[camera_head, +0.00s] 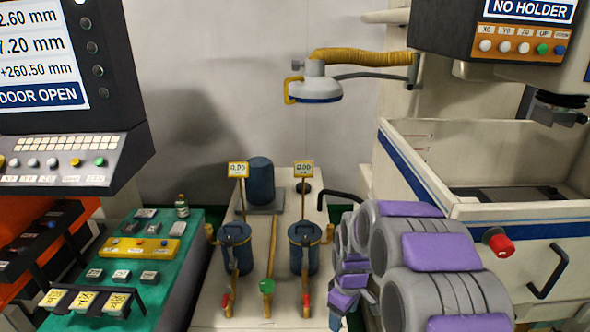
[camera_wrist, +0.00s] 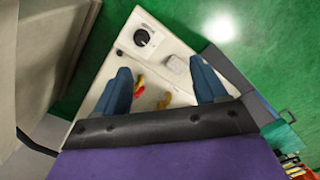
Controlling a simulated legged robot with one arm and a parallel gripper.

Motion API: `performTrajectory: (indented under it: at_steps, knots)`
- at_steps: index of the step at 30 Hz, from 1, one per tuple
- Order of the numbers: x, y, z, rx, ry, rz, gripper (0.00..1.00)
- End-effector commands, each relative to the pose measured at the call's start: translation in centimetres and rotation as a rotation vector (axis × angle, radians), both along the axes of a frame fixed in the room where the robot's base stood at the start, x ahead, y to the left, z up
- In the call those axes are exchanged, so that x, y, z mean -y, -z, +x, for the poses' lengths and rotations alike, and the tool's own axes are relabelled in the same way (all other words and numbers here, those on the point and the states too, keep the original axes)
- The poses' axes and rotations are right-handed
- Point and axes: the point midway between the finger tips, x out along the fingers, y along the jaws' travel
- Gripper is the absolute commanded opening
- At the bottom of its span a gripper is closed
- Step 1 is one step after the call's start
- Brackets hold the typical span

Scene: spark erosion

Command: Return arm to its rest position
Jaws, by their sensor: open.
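My arm (camera_head: 430,245), with grey links and purple pads, is folded at the lower right of the head view, in front of the machine. In the wrist view my gripper (camera_wrist: 160,64) shows two blue fingers spread wide apart, with nothing between them. Beyond the fingers is a white cart top (camera_wrist: 160,50) with a dark round fitting, a pale block and small red and yellow handles. The fingers do not visibly hold anything. I cannot make out the gripper clearly in the head view.
A green-topped bench (camera_head: 190,240) with small blocks is at left, below a screen reading "DOOR OPEN" (camera_head: 40,95). The machine tank (camera_head: 430,170) is at right. Green floor (camera_wrist: 270,50) shows around the cart.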

Motion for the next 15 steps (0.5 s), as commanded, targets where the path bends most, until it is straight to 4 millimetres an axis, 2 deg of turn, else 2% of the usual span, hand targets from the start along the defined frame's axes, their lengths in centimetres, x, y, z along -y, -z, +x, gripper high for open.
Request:
performTrajectory:
  at_steps: [1, 6, 15]
  knots:
    - [0.0, -1.5, -1.3, -0.004, 0.032, -0.001, 0.72]
    - [0.0, -5.4, -5.9, -0.024, 0.162, -0.006, 0.72]
    - [1.0, -10.5, -15.2, -0.072, 0.394, -0.023, 0.72]
